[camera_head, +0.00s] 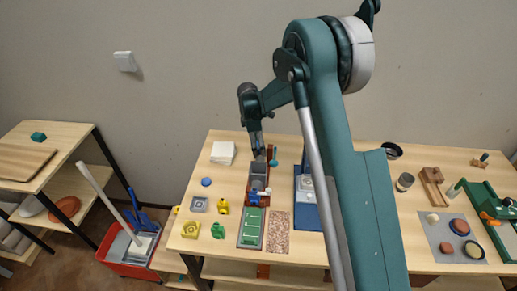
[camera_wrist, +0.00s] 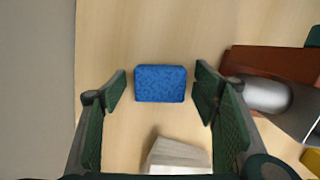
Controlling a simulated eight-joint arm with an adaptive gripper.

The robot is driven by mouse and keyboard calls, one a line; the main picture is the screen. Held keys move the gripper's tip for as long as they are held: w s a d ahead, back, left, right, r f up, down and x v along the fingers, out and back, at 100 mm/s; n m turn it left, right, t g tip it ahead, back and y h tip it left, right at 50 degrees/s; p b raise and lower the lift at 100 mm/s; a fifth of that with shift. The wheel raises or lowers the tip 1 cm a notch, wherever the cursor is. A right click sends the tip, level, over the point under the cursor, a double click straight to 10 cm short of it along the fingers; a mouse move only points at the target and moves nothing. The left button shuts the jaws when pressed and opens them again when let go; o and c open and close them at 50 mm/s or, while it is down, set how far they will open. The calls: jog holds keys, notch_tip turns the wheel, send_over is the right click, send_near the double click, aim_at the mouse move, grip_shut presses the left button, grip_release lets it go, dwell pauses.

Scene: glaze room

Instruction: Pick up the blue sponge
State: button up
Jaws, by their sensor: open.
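The blue sponge (camera_wrist: 160,84) is a speckled rectangular block lying flat on the light wooden table. In the wrist view it sits between and slightly ahead of the two green finger pads of my gripper (camera_wrist: 160,88), with a gap on each side. My gripper is open and empty. In the head view my gripper (camera_head: 259,152) is low over the back of the table, right of the white stack. I cannot make out the sponge there; my gripper seems to hide it.
A white stack (camera_head: 222,153) lies close by, also at the bottom of the wrist view (camera_wrist: 177,157). A reddish-brown holder (camera_wrist: 275,65) with a grey metal piece (camera_wrist: 266,95) is to the right in the wrist view. The wall (camera_wrist: 36,80) is close on the left there.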

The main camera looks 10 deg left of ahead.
jog(key=c, duration=0.8)
jog(key=shift+r, duration=0.1)
jog(key=shift+c, duration=0.2)
jog(key=shift+r, duration=4.95)
